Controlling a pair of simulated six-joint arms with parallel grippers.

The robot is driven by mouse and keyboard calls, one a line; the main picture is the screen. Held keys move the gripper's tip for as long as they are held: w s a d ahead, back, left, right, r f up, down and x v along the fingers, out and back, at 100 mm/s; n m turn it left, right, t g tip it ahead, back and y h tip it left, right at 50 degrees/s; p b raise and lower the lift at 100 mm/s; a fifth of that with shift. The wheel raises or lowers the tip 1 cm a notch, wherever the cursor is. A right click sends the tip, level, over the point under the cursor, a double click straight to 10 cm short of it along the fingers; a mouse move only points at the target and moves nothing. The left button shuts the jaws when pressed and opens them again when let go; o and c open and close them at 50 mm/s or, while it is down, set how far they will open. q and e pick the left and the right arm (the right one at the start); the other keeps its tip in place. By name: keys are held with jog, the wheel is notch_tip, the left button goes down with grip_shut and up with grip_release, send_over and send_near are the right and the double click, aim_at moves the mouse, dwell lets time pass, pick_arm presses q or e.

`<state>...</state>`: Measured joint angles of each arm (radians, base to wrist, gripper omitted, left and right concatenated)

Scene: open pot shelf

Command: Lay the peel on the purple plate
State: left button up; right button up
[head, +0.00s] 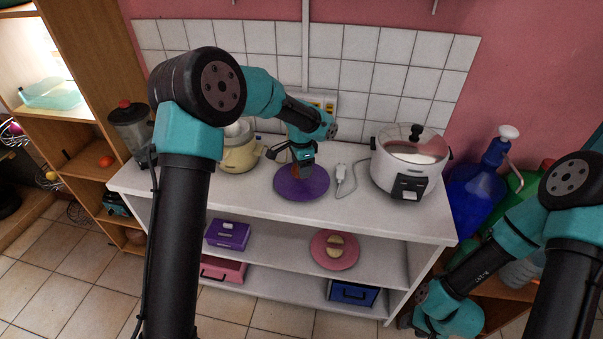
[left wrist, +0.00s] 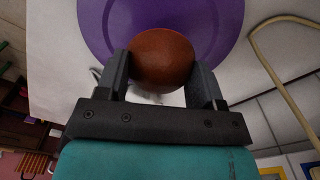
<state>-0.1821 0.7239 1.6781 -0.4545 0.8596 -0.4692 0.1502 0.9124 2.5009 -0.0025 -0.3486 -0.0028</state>
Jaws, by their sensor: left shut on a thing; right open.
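The purple plate (head: 287,192) lies flat on the white worktop, in front of the tiled wall. My left gripper (head: 303,172) points down over the plate. It is shut on a rounded reddish-brown piece, which I take as the peel (left wrist: 162,58). In the left wrist view the peel sits between the two fingertips, with the purple plate (left wrist: 222,25) behind it. I cannot tell if the peel touches the plate. My right gripper (head: 407,317) is low at the bottom right, beside the shelf unit, open and only partly visible.
A white rice cooker (head: 402,180) stands right of the plate, with a grey-white plug and cord (head: 344,180) between. A cream pot (head: 238,153) and a blender (head: 130,130) stand to the left. The shelf below holds a purple box (head: 228,235) and a pink plate (head: 322,256) with yellowish pieces.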

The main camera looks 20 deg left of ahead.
dwell(0.3)
pick_arm(q)
jog(key=shift+f, duration=1.7)
jog(key=shift+f, duration=0.1)
jog(key=o, duration=1)
notch_tip(320, 180, up, 12)
jog(key=shift+r, duration=0.1)
